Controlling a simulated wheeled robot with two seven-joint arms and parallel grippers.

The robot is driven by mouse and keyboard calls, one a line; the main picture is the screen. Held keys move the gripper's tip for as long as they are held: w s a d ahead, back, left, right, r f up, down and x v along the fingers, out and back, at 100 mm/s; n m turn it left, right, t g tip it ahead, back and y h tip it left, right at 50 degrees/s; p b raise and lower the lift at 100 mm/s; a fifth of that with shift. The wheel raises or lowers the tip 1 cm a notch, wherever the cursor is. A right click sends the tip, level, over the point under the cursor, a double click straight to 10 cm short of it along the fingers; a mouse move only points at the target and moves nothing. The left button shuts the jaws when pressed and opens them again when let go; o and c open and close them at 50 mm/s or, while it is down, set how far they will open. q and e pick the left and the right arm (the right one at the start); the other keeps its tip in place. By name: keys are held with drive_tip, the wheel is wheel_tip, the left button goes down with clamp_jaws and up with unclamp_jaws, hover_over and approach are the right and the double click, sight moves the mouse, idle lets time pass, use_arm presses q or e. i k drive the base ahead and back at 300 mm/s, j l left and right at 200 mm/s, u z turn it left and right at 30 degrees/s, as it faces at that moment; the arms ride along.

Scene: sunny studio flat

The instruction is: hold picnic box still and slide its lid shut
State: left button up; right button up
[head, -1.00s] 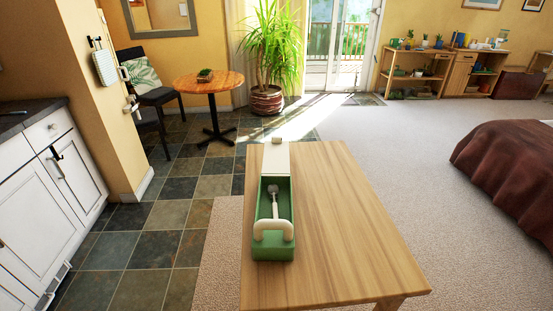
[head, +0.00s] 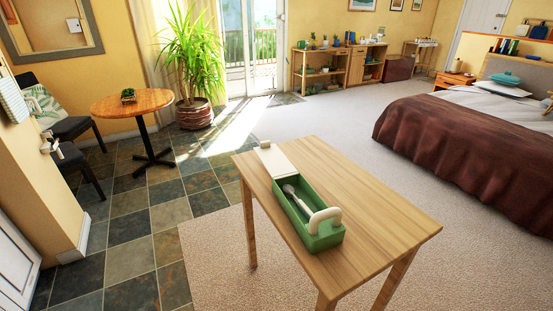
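The green picnic box (head: 323,241) sits on the wooden table (head: 374,219), near its left side. A cream handle (head: 325,217) stands at its near end. The cream lid (head: 274,163) is slid back toward the far end, with a small knob (head: 265,145) at its far edge, so most of the box is open. A utensil with a grey head and pale shaft (head: 296,197) lies inside the box. Neither of my grippers shows in the head view.
The table's right half is clear. A bed with a brown cover (head: 456,160) stands at the right. A round table (head: 132,102) and a potted plant (head: 194,112) stand at the back left. Carpet (head: 330,112) lies open beyond the wooden table.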

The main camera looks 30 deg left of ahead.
sight(274, 161)
drive_tip(key=i+j+z, duration=0.15)
drive_tip(key=j+z, duration=0.25)
drive_tip(key=j, duration=0.65)
drive_tip(key=j+z, duration=0.45)
drive_tip(key=j, duration=0.65)
